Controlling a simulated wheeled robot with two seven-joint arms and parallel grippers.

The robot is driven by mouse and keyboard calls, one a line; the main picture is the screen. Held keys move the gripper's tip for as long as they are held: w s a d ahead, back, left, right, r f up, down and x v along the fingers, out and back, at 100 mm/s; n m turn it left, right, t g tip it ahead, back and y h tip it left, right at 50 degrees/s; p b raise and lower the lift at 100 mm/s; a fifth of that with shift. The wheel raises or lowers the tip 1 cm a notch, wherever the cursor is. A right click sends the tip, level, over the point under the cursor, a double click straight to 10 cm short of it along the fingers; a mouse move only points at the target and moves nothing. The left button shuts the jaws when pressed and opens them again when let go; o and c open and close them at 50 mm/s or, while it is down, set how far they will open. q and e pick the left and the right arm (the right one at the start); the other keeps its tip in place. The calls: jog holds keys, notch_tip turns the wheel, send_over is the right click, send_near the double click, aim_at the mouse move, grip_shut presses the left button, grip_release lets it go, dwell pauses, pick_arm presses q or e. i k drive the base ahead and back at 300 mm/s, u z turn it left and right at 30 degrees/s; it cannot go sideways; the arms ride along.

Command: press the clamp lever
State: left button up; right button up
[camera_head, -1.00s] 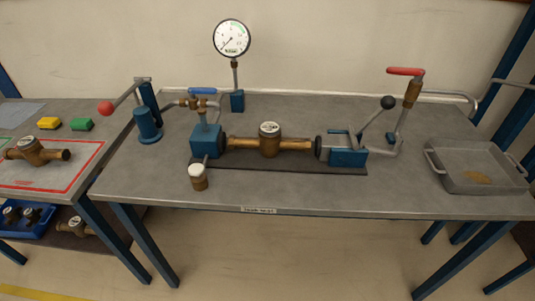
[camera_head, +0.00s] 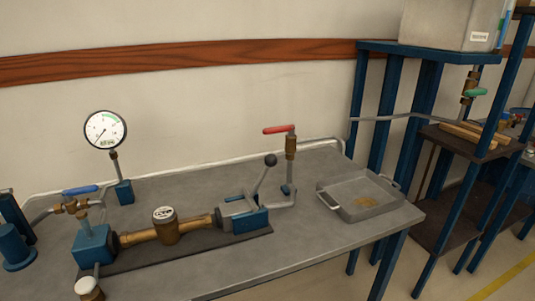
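The clamp lever (camera_head: 264,173) is a grey rod with a black ball knob (camera_head: 270,160). It leans up and to the right from the blue clamp block (camera_head: 249,218) at the right end of the test bench. A brass water meter (camera_head: 166,225) with a white dial lies in line between this clamp and the blue block (camera_head: 93,244) on the left. Neither of my grippers shows in the head view.
A red-handled valve (camera_head: 290,146) stands just behind and right of the lever. A grey metal tray (camera_head: 370,207) sits at the table's right end. A pressure gauge (camera_head: 105,130) stands at the back left. A blue-framed rack (camera_head: 390,110) rises beyond the table. The table's front right is bare.

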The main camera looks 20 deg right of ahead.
aim_at(270, 159)
jog(key=u, duration=1.55)
jog(key=k, duration=0.95)
jog(key=z, duration=1.05)
jog(key=i, duration=0.5)
jog(key=z, duration=0.05)
